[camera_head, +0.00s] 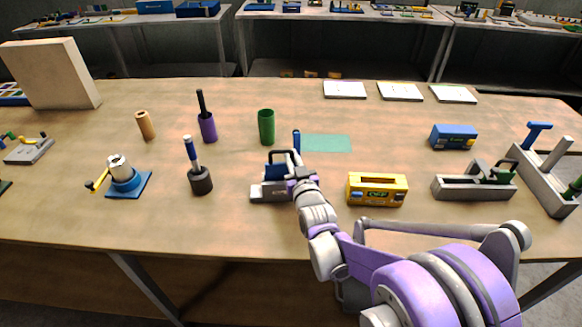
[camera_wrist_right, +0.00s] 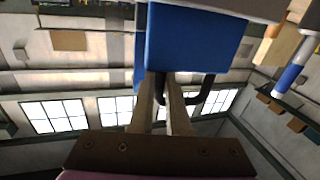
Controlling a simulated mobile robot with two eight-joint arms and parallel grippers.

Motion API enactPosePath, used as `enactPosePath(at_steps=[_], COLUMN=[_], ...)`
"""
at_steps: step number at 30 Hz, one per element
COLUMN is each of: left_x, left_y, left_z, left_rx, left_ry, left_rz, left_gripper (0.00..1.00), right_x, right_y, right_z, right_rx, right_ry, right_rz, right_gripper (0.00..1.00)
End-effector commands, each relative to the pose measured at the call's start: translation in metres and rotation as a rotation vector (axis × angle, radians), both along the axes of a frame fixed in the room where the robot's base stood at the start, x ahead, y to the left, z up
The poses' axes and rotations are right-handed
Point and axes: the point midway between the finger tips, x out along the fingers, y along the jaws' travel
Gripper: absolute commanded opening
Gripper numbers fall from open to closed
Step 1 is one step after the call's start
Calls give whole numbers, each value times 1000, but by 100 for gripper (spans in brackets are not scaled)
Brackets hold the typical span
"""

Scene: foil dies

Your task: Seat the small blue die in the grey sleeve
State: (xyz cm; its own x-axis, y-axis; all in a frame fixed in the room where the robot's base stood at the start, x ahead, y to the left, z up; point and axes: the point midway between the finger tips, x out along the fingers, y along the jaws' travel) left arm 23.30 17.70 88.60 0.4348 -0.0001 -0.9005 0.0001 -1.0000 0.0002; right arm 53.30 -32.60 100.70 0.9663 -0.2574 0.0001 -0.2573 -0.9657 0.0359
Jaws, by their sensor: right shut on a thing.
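My right gripper (camera_head: 297,176) is in the middle of the table in the head view, at the right side of a low grey fixture (camera_head: 264,193). In the right wrist view its fingers (camera_wrist_right: 165,105) are shut at the black looped handle (camera_wrist_right: 194,98) of a blue block (camera_wrist_right: 195,38), which I take for the small blue die. In the head view, blue parts (camera_head: 281,158) show just above and behind the fixture. The fixture may be the grey sleeve; the gripper partly covers it. I cannot tell whether the block is inside it or above it. My left gripper is not in view.
A yellow box (camera_head: 377,190) stands right of my right gripper, with a grey trough (camera_head: 473,187) beyond. A green cup (camera_head: 266,127) and teal mat (camera_head: 326,143) lie behind. A dark-based tool (camera_head: 200,181) stands to the left.

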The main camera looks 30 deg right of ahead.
Motion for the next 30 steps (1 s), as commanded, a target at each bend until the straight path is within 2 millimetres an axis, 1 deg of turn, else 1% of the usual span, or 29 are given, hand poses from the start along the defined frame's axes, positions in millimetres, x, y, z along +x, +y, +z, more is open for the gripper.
enactPosePath(at_steps=[1, 3, 6, 14, 18, 19, 20, 21, 30], left_x=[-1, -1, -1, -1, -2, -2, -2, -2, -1], left_y=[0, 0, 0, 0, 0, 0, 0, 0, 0], left_z=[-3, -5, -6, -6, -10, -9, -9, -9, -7], left_rx=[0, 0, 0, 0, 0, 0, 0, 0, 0], left_ry=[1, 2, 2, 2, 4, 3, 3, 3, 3], left_rz=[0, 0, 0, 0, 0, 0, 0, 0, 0], left_gripper=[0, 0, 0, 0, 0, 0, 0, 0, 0], right_x=[1, 1, 0, 0, 0, 0, 0, 0, 0], right_y=[0, 0, 0, 0, 0, 0, 0, 0, 0], right_z=[-10, -20, -27, -28, -32, -32, -31, -31, -29], right_rx=[0, 0, 0, 0, 0, 0, 0, 0, 0], right_ry=[-1, -1, -1, -1, -1, 0, 0, 0, 0], right_rz=[0, 0, 0, 0, 0, 0, 0, 0, 0], right_gripper=[0, 0, 0, 0, 0, 20, 25, 27, 27])
